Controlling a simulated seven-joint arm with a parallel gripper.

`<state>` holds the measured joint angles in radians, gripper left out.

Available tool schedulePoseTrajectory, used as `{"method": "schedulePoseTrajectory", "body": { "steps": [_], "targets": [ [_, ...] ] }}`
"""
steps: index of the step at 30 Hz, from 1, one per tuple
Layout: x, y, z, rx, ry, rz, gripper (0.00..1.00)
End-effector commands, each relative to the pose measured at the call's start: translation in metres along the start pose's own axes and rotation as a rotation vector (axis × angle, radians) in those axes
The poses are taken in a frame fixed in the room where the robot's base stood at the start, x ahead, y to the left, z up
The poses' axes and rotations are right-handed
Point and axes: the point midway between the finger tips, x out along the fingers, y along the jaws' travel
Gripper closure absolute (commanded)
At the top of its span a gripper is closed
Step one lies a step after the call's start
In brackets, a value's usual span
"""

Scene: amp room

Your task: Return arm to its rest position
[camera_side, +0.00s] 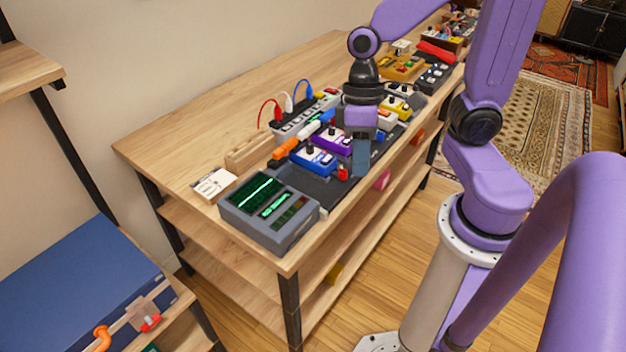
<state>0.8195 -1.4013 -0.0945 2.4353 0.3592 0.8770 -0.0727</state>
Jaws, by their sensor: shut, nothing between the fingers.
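My gripper (361,155) hangs from my purple arm over the front edge of the wooden workbench (150,150). Its fingers point down and are shut with nothing between them. It is in front of a row of effect pedals: a blue pedal (313,158) sits to its left, a purple pedal (333,140) just behind it, and a yellow pedal (398,108) to its right. The fingertips are close to the dark pedalboard's front edge; I cannot tell whether they touch anything.
A power strip (303,119) with cables lies behind the pedals. A blue case (75,285) is at lower left. The bench's left rear surface is clear.

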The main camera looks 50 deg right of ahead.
Motion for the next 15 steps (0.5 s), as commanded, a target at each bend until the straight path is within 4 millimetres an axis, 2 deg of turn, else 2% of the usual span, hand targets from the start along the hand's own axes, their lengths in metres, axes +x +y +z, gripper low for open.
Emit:
{"method": "schedulePoseTrajectory", "body": {
  "steps": [6, 15],
  "targets": [
    [-0.001, -0.017, 0.036, -0.344, -0.007, 0.139, 1.00],
    [-0.005, -0.025, 0.062, -0.649, 0.018, 0.257, 1.00]
  ]
}}
